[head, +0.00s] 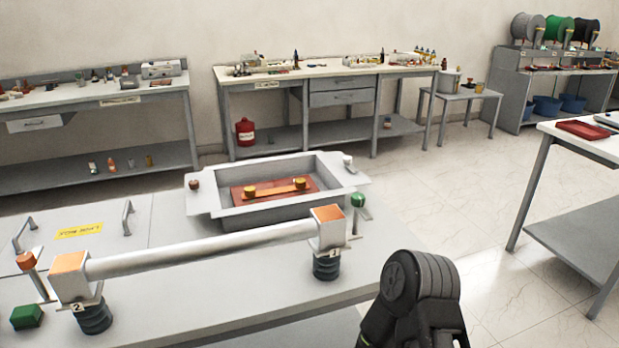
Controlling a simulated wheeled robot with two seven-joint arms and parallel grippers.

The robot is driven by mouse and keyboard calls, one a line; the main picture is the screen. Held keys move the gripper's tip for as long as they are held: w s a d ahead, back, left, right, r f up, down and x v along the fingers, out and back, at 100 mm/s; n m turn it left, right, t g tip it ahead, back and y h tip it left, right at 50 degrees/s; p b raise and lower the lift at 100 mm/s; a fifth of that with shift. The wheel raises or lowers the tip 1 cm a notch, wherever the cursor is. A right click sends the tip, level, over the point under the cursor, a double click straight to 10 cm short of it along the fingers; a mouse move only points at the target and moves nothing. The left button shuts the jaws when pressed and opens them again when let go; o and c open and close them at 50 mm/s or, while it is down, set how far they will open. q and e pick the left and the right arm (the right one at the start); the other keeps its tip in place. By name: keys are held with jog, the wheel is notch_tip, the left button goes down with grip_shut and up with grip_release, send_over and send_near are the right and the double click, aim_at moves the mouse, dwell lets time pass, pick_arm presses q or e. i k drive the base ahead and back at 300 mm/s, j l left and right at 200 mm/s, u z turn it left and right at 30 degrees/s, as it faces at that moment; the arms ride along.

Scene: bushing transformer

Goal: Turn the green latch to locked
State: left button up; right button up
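A small green-topped knob (357,200), which looks like the green latch, stands on a thin metal post at the right end of the near bench, beside the right-hand bushing (327,265). The small picture does not show whether it is turned to locked. A dark rounded part of my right arm comes up from the bottom right, below and apart from the knob. Its fingers do not show. My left gripper is out of view.
A grey bar (200,248) joins two orange-topped blocks. Behind it is an open grey tank (235,217) with a red-brown plate. An orange knob (26,262) and green block (26,316) are at left.

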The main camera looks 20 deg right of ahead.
aim_at(357, 200)
jog(key=k+l, duration=0.1)
jog(key=l, duration=2.3)
jog(key=k+l, duration=0.1)
jog(key=l, duration=2.35)
